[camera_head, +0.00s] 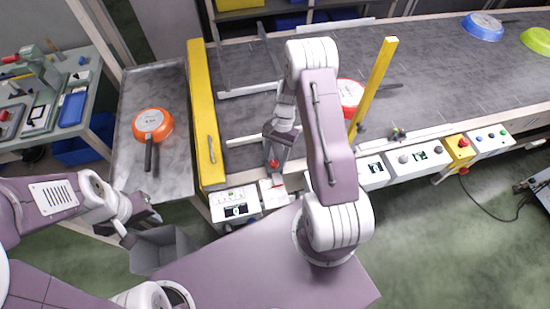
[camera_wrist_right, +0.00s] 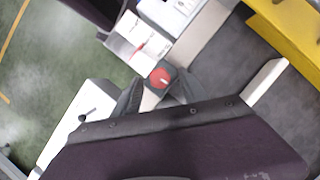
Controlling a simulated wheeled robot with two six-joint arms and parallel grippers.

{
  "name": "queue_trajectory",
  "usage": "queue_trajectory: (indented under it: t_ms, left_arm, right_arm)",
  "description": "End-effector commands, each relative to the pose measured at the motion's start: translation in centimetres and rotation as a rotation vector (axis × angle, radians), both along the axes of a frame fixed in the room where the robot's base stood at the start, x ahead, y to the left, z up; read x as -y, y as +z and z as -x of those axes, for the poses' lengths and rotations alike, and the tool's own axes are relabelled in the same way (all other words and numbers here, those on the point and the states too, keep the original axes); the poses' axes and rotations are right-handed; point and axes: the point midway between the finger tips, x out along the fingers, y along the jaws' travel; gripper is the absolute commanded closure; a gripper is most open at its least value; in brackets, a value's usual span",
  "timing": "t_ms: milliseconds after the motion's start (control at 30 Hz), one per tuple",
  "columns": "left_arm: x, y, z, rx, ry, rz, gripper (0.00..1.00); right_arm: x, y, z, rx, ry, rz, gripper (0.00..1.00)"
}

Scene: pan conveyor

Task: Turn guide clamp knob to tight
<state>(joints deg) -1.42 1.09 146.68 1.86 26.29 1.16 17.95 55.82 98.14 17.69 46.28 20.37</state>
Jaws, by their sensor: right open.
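The guide clamp knob is a red round knob with a pale pointer mark, on a dark block; it shows in the right wrist view (camera_wrist_right: 160,78) and as a small red spot in the head view (camera_head: 273,163). My right gripper (camera_head: 277,150) points down over it. In the right wrist view its dark fingers (camera_wrist_right: 158,95) stand apart on either side of the knob; whether they touch it I cannot tell. My left gripper (camera_head: 139,222) is open and empty at the lower left, away from the knob, above a grey bin (camera_head: 145,252).
A yellow guard (camera_head: 203,110) stands left of the knob, and a yellow post (camera_head: 374,87) to the right. White control boxes (camera_head: 236,204) line the conveyor's front edge. An orange pan (camera_head: 153,122) lies on the left table; a red pan (camera_head: 350,92) is partly behind my right arm.

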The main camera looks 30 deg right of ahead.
Motion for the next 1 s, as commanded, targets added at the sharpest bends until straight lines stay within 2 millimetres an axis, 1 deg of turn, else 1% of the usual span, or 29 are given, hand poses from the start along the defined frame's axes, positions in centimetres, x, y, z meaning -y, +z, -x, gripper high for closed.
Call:
queue_trajectory:
  t_ms: [200,300,400,533,933,1000]
  left_arm:
    - [0.0,-0.9,0.0,0.0,0.0,0.0,0.64]
    - [0.0,-1.1,0.0,0.0,0.0,0.0,0.64]
    - [0.0,-1.1,0.0,0.0,0.0,0.0,0.64]
    - [0.0,-1.1,0.0,0.0,0.0,0.0,0.64]
    - [0.0,-1.1,0.0,0.0,0.0,0.0,0.64]
    - [0.0,-1.1,0.0,0.0,0.0,0.0,0.64]
  right_arm:
    - [1.5,4.3,-1.3,0.008,-0.001,0.003,0.5]
    - [2.1,6.1,-1.7,0.006,-0.001,0.003,0.5]
    - [2.4,7.2,-1.9,0.004,-0.002,0.002,0.5]
    - [2.6,7.7,-2.0,0.002,0.0,0.001,0.5]
    - [2.6,7.7,-1.9,0.002,0.0,0.001,0.5]
    - [2.3,7.7,-2.0,0.002,0.008,0.001,0.5]
